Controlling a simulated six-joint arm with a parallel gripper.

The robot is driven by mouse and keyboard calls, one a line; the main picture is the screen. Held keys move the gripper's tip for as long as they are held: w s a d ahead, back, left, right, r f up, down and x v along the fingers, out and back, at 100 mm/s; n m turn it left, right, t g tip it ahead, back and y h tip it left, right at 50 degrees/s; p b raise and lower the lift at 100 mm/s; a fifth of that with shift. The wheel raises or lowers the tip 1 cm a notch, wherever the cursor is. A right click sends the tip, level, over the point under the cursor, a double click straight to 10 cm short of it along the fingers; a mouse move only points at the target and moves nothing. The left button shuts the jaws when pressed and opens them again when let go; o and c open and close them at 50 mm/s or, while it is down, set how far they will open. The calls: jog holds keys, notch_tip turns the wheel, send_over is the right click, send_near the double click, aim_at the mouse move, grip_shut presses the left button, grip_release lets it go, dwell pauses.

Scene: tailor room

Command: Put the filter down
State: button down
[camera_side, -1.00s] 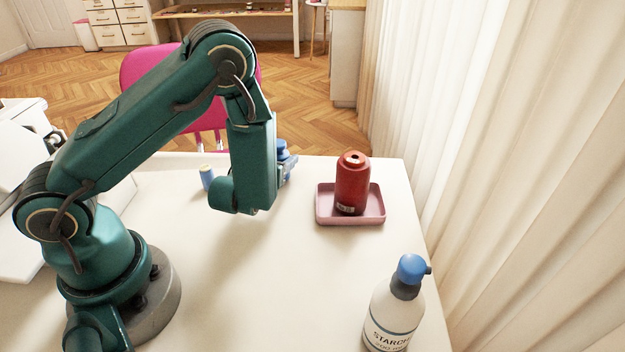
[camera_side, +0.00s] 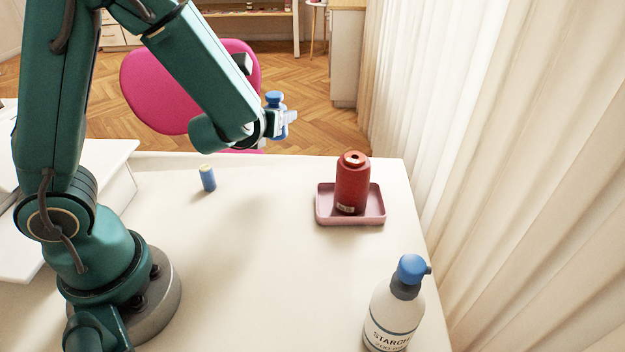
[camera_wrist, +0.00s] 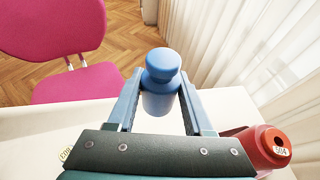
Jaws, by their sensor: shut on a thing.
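My gripper (camera_side: 284,120) is shut on a blue bottle-shaped thing with a rounded knob on top (camera_side: 273,99). I cannot tell for certain that it is the filter. In the wrist view the blue thing (camera_wrist: 160,72) stands roughly upright between the two fingers (camera_wrist: 160,100). In the side view it is held in the air above the far edge of the white table (camera_side: 270,250). The gripper and arm hide part of it in the side view.
A red canister (camera_side: 352,185) stands in a pink tray (camera_side: 350,220) on the right. A white starch bottle (camera_side: 390,315) with a blue cap stands nearer. A small blue spool (camera_side: 207,178) stands at left. The table's middle is clear. A pink chair (camera_side: 160,90) is beyond the table.

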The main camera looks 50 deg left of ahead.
aim_at(274, 94)
notch_tip(274, 94, up, 6)
jog(key=shift+f, duration=0.15)
jog(key=s+a+f+n+g, duration=0.1)
jog(key=s+f+n+g, duration=0.2)
jog(key=s+n+g, duration=0.35)
jog(key=s+a+f+n+g+y, duration=0.1)
jog(key=s+f+n+g, duration=0.2)
jog(key=s+n+g, duration=0.35)
jog(key=s+a+f+n+g, duration=0.1)
jog(key=s+f+n+g, duration=0.2)
jog(key=s+n+g, duration=0.35)
jog(key=s+d+r+n+g+h, duration=0.15)
jog(key=d+n+g+h, duration=0.35)
jog(key=d+n+h, duration=0.8)
jog(key=w+d+r+n+t+h, duration=0.6)
jog(key=r+n+h, duration=0.1)
jog(key=n, duration=0.1)
jog(key=s+d+f, duration=0.1)
jog(key=d+f, duration=0.2)
jog(key=s+d+f, duration=0.1)
jog(key=d+f, duration=0.3)
jog(key=s+d+f, duration=0.1)
jog(key=d+f, duration=0.2)
jog(key=f, duration=0.1)
jog(key=shift+s+d+f, duration=0.1)
jog(key=shift+s+d, duration=0.1)
jog(key=shift+d, duration=0.15)
jog(key=shift+d+f+n, duration=0.15)
jog(key=shift+f+n, duration=0.1)
jog(key=shift+f, duration=1.85)
